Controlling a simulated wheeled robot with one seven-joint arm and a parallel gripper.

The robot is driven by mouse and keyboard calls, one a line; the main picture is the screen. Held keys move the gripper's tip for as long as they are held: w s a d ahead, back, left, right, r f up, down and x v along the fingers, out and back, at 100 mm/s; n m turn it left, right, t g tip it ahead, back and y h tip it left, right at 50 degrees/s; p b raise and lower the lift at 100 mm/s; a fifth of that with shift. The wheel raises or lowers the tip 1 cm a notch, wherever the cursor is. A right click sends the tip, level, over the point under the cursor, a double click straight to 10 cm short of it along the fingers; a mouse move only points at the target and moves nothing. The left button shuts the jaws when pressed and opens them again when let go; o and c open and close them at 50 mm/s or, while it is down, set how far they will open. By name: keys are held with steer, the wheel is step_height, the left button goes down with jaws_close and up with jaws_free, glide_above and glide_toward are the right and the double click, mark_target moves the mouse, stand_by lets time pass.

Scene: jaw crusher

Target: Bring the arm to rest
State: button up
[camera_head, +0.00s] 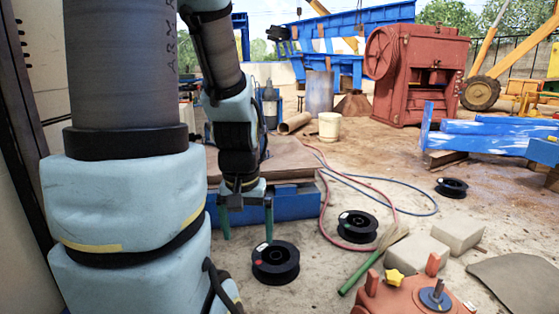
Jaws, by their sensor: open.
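My arm fills the left of the head view, its large blue-padded links close to the camera. Its far end hangs down, and my gripper (246,219) points downward with two green fingers spread apart. The gap between the fingers looks empty. The gripper shows in front of a blue crate-like box (297,206) with a brown sheet on it. A black spool (275,262) lies on the ground just below and right of the fingers; I see no contact.
Another black spool (357,226), a green-handled brush (376,258) and pale blocks (415,256) lie to the right. A red machine part (412,293) with a yellow knob is at the front right. A red crusher (416,78) stands behind. Hoses (410,214) cross the ground.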

step_height(320, 180, up, 26)
steer(key=p, duration=2.5)
steer(key=shift+r, duration=0.25)
